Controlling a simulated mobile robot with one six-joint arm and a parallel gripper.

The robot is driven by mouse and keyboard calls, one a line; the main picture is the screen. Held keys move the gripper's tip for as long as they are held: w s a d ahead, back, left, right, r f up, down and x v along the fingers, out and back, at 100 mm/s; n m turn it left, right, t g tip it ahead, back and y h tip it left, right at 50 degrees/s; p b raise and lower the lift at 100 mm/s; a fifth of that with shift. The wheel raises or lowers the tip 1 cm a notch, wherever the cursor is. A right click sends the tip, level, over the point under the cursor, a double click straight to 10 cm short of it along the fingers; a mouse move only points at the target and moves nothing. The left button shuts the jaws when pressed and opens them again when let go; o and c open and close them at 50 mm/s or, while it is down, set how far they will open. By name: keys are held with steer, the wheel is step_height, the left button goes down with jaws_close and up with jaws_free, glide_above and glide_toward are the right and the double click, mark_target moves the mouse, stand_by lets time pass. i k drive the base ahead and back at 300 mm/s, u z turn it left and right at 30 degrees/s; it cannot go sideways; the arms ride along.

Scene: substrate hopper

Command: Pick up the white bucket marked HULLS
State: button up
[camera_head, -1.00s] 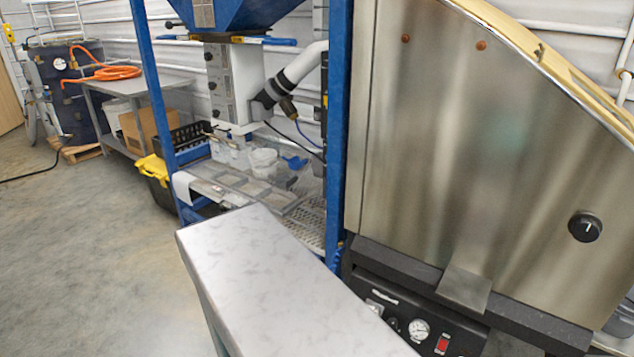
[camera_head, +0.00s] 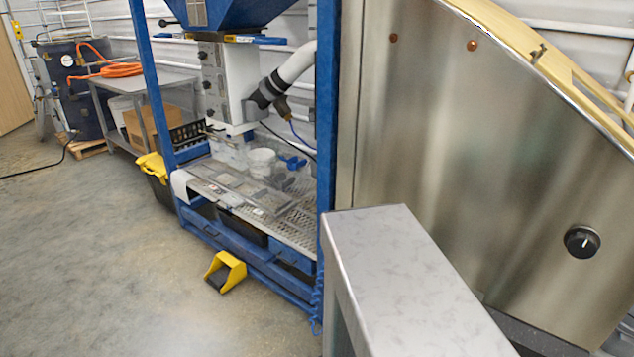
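A small white bucket (camera_head: 262,160) stands upright on the metal shelf of the blue-framed hopper stand, left of centre in the head view. It is far off and small, and I cannot read any marking on it. Clear and grey items stand close beside it. My gripper is not in view, so I cannot see whether it is open or shut.
The blue hopper stand (camera_head: 155,90) has a perforated shelf (camera_head: 290,228). A yellow foot pedal (camera_head: 226,272) lies on the floor before it. A large steel machine (camera_head: 450,150) blocks the right. A black-and-yellow tub (camera_head: 160,180) stands left. Open floor lies at lower left.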

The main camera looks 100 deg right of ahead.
mark_target(260, 161)
steer(key=z, duration=0.25)
steer(key=k, duration=0.7)
steer(key=z, duration=0.8)
steer(key=i, duration=0.5)
steer(key=z, duration=0.65)
steer(key=i, duration=0.7)
steer(key=z, duration=0.35)
steer(key=i, duration=1.95)
steer(key=u, duration=0.3)
